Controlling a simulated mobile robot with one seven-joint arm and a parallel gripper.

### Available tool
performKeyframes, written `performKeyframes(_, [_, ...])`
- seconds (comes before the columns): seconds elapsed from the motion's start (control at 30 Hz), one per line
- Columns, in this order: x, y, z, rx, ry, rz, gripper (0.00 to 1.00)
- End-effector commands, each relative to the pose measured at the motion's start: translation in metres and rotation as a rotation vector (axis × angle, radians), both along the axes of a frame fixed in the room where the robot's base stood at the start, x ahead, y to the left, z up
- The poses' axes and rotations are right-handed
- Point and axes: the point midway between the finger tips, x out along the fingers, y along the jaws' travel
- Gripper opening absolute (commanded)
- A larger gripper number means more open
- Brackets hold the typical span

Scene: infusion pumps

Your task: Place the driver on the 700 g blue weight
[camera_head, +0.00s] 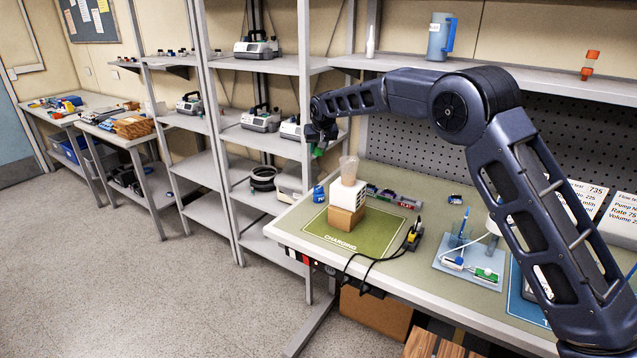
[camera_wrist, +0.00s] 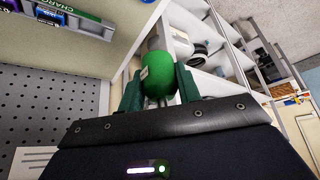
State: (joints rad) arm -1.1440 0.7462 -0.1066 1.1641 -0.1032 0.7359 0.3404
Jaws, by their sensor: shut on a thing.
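My gripper (camera_head: 320,138) is raised in front of the shelf rack, above the back left corner of the workbench. It is shut on a green rounded object (camera_wrist: 156,73) with a small white label, held between dark green fingers. The held object also shows in the head view (camera_head: 318,152). A blue weight (camera_head: 319,195) with a pale marking stands on the bench near the green mat's back left edge, below my gripper; its number is too small to read surely. I cannot pick out a driver with certainty.
On the green charging mat (camera_head: 330,236) stands a white block (camera_head: 347,195) on a brown box (camera_head: 346,217), with a translucent cup (camera_head: 348,170) on top. A shelf upright (camera_head: 306,130) stands close to my gripper.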

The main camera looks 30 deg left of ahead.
Motion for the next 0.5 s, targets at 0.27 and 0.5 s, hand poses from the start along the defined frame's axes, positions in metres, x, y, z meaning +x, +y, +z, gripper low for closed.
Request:
performKeyframes(0.27, [0.0, -0.001, -0.062, -0.003, 0.001, -0.001, 0.1])
performKeyframes(0.5, [0.001, 0.0, -0.094, 0.0, 0.0, -0.001, 0.1])
